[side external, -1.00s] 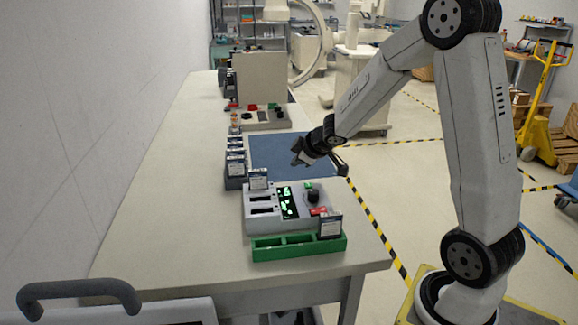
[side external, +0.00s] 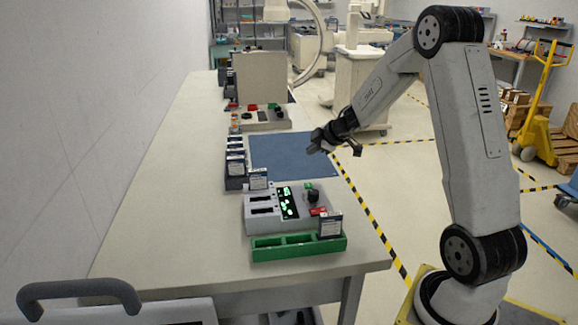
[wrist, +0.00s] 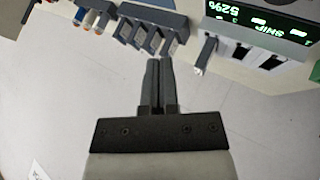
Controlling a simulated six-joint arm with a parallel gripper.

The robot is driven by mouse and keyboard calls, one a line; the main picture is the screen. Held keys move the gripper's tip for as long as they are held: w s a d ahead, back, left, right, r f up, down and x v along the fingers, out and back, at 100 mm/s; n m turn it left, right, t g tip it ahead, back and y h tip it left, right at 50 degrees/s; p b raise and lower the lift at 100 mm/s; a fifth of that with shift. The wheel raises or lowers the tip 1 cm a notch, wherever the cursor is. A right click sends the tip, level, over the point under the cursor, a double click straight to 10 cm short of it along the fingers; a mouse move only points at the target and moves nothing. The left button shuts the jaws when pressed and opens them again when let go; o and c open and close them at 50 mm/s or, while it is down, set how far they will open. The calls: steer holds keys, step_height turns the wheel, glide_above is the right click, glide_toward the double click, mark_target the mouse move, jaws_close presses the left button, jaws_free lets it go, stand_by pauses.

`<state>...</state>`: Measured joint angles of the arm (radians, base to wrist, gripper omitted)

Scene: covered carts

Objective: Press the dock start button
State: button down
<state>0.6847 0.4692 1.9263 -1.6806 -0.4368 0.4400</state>
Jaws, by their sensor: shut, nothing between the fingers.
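The grey dock (side external: 262,224) sits on the bench in the side view, with two dark slots, a lit green display (side external: 287,203), a black knob (side external: 312,196), a small green button (side external: 308,186) and a red part (side external: 318,211). Which of these is the start button I cannot tell for sure. My gripper (side external: 318,143) is shut and empty, above and beyond the dock over the blue mat, touching nothing. In the wrist view my shut fingers (wrist: 158,65) point toward a grey rack; the dock's display (wrist: 262,22) is upside down at upper right.
A grey rack of cards (side external: 235,182) is at left of the blue mat (side external: 280,155). A second panel with coloured buttons (side external: 264,118) lies farther back. The left bench is bare.

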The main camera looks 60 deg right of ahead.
mark_target(311, 185)
steer(key=shift+f, duration=0.25)
steer(key=shift+f, duration=4.15)
steer(key=shift+f, duration=0.15)
steer(key=shift+f, duration=0.25)
steer(key=shift+f, duration=0.45)
steer(key=shift+r, duration=0.1)
stand_by(0.3)
steer(key=shift+r, duration=0.75)
steer(key=shift+r, duration=2.5)
